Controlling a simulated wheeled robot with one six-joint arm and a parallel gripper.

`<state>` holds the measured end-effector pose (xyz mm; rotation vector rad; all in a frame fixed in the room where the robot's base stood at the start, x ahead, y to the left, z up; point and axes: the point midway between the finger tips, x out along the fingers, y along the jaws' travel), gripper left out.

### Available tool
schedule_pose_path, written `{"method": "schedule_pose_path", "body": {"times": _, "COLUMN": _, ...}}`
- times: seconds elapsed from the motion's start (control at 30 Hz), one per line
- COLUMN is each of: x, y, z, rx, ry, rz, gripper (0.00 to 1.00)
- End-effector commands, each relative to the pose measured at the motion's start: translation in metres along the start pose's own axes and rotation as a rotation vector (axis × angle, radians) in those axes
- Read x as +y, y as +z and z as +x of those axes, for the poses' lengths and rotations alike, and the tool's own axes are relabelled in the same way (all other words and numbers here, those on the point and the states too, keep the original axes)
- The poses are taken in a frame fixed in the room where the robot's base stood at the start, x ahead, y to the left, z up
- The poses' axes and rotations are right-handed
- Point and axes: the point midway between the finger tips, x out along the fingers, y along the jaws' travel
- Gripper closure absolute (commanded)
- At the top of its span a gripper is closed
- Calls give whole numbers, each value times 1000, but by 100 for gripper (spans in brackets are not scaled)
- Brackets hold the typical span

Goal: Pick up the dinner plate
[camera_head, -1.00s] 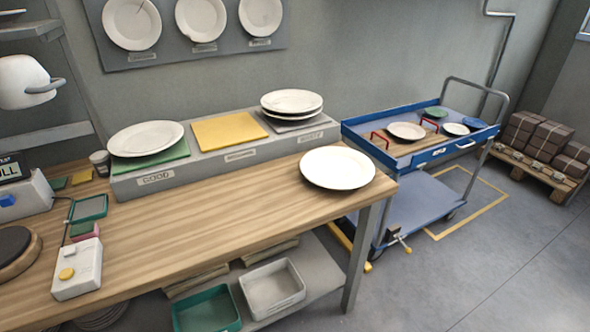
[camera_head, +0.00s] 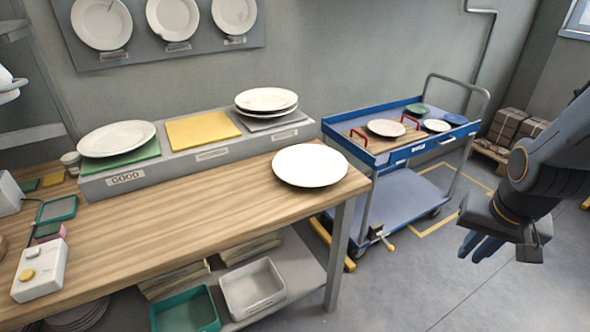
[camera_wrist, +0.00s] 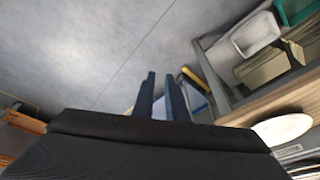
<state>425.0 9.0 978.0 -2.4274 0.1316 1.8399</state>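A large white dinner plate (camera_head: 310,165) lies flat near the right front end of the wooden bench (camera_head: 190,222). In the wrist view, a white plate (camera_wrist: 283,129) shows at the lower right beside the bench edge. My gripper (camera_head: 482,246) hangs at the right of the head view, over the floor and well apart from the plate. In the wrist view its two dark fingers (camera_wrist: 162,95) stand a narrow gap apart, with nothing between them.
Other white plates lie on the green mat (camera_head: 150,153) and in a stack (camera_head: 266,99) on the raised shelf. A blue cart (camera_head: 400,154) with plates and red handles stands right of the bench. Bins (camera_head: 252,288) sit on the lower shelf. Floor in front is clear.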

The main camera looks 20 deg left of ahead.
Motion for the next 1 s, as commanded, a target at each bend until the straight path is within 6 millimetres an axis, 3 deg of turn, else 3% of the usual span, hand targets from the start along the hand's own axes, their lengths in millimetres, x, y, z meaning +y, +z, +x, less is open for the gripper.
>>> {"method": "schedule_pose_path", "body": {"times": 0.03, "x": -13, "y": -18, "z": 20, "rx": 57, "ry": -18, "rz": 38, "gripper": 88}}
{"method": "schedule_pose_path", "body": {"times": 0.1, "x": -38, "y": -47, "z": 40, "rx": 148, "ry": -71, "rz": 111, "gripper": 88}}
{"method": "schedule_pose_path", "body": {"times": 0.17, "x": -64, "y": -70, "z": 56, "rx": 218, "ry": -142, "rz": 180, "gripper": 88}}
{"method": "schedule_pose_path", "body": {"times": 0.3, "x": -137, "y": -108, "z": 82, "rx": 314, "ry": -376, "rz": 343, "gripper": 88}}
{"method": "schedule_pose_path", "body": {"times": 0.43, "x": -211, "y": -120, "z": 96, "rx": 290, "ry": -641, "rz": 483, "gripper": 88}}
{"method": "schedule_pose_path", "body": {"times": 0.6, "x": -285, "y": -111, "z": 99, "rx": 142, "ry": -924, "rz": 624, "gripper": 88}}
{"method": "schedule_pose_path", "body": {"times": 0.73, "x": -316, "y": -101, "z": 96, "rx": 33, "ry": -1045, "rz": 688, "gripper": 88}}
{"method": "schedule_pose_path", "body": {"times": 1.0, "x": -343, "y": -100, "z": 100, "rx": -29, "ry": -1098, "rz": 719, "gripper": 88}}
